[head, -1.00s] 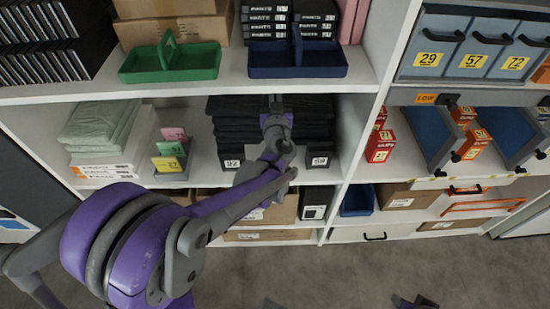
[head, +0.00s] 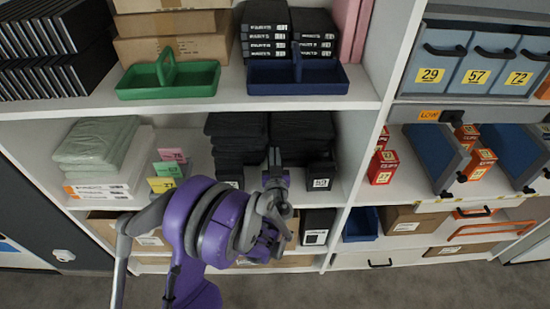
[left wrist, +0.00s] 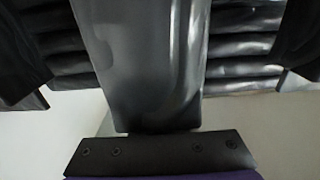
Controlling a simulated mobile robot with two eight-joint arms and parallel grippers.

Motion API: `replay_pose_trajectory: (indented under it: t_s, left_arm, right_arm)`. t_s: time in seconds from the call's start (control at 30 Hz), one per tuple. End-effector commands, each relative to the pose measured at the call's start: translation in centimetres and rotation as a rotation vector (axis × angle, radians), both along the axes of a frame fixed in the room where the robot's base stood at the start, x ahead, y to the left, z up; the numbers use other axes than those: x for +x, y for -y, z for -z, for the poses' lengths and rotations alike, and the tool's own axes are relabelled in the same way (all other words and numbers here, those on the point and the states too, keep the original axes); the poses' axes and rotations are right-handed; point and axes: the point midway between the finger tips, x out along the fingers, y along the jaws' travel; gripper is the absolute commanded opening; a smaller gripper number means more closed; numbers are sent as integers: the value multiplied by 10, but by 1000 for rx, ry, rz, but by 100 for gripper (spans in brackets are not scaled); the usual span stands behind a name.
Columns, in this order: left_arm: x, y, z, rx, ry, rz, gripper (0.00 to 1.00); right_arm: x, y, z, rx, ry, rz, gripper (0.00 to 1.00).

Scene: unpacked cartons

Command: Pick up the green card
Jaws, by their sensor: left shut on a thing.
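The green card (head: 167,169) stands in a small holder on the middle shelf, between a pink card (head: 172,155) behind and a yellow card (head: 161,185) in front. My left gripper (head: 274,158) is to the right of the cards, apart from them, in front of stacks of black folded goods. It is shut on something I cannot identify. In the left wrist view, a broad dark grey shape (left wrist: 145,65) fills the middle, with black stacks behind it. My arm covers part of the shelf just right of the cards. My right gripper is not in view.
Pale green folded goods on white boxes (head: 105,185) stand left of the cards. A small black box (head: 321,176) labelled 59 stands right of my left gripper. Green (head: 140,93) and blue (head: 270,90) caddies are on the shelf above. Brown cartons are below.

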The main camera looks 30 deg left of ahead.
Motion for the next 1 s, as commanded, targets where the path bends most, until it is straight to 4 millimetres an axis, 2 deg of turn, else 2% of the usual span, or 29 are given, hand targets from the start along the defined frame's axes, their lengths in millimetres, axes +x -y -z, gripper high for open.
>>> replay_pose_trajectory:
  t_s: [0.07, 0.43, 0.47, 0.6, 1.0]
  left_arm:
    - [0, 0, 10, 0, 0, 0, 0]
    - [0, 0, 13, 1, -1, 0, 0]
    - [0, 0, 13, 0, 0, 0, 11]
    - [0, 0, 12, 0, 0, 0, 36]
    - [-3, 2, 8, 0, 0, 1, 37]
  right_arm:
    - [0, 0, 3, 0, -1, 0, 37]
    - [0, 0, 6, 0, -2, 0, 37]
    - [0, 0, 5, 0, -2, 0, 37]
    - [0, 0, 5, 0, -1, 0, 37]
    - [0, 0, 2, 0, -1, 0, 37]
